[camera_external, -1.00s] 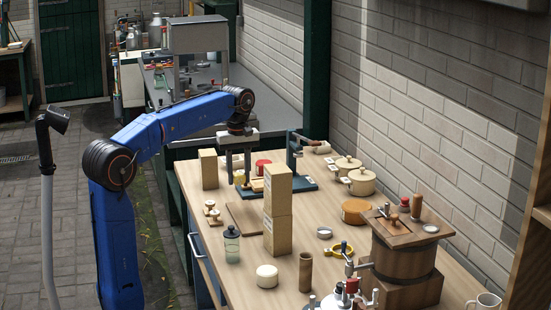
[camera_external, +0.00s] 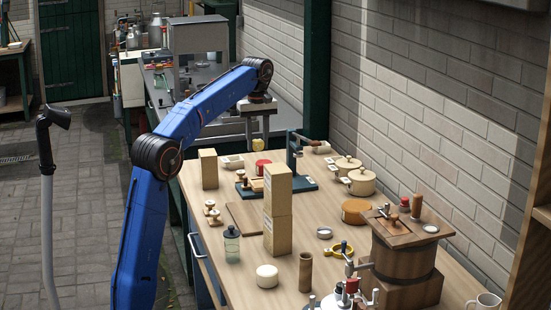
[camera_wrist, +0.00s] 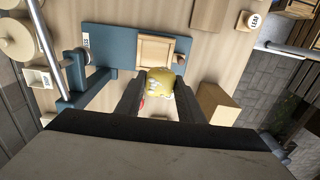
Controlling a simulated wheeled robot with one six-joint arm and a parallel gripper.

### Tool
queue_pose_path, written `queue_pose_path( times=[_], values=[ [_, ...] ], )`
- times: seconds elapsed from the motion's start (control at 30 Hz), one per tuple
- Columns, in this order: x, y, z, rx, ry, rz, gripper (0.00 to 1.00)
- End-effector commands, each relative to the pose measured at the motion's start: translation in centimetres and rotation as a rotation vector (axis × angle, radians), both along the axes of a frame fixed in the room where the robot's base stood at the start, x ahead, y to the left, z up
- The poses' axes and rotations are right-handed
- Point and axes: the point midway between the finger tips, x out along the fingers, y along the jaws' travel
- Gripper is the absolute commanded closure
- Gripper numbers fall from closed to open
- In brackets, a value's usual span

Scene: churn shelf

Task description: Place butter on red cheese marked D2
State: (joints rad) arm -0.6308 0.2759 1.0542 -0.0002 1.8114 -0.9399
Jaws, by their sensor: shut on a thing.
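The butter (camera_external: 258,146) is a small yellow lump. My gripper (camera_external: 258,138) is shut on it and holds it in the air over the far part of the bench. In the wrist view the butter (camera_wrist: 160,80) sits between my two dark fingers (camera_wrist: 160,92). A round red cheese (camera_external: 262,167) stands on the bench below the butter and apart from it. In the wrist view only a small red piece of it (camera_wrist: 141,104) shows beside the left finger; the rest is hidden. I cannot read a D2 mark on it.
A blue press board (camera_wrist: 110,42) with an upright frame (camera_external: 295,150) lies near the cheese. A tan block (camera_external: 208,169) stands left of it, and tall stacked blocks (camera_external: 278,215) stand nearer the camera. Lidded pots (camera_external: 362,181) are to the right.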

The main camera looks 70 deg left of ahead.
Motion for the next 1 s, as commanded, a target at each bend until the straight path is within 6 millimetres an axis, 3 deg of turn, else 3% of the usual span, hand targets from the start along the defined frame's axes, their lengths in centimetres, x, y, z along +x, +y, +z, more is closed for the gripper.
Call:
queue_pose_path(
  times=[0.2,0.53,0.73,1.0],
  values=[
    [2.7,4.7,-0.1,0.0,0.001,0.002,0.88],
    [5.3,10.8,-1.1,0.0,0.0,0.002,0.88],
    [5.9,12.6,-1.6,0.001,-0.001,0.001,0.88],
    [6.0,13.0,-3.4,-0.001,0.001,0.0,0.88]
  ],
)
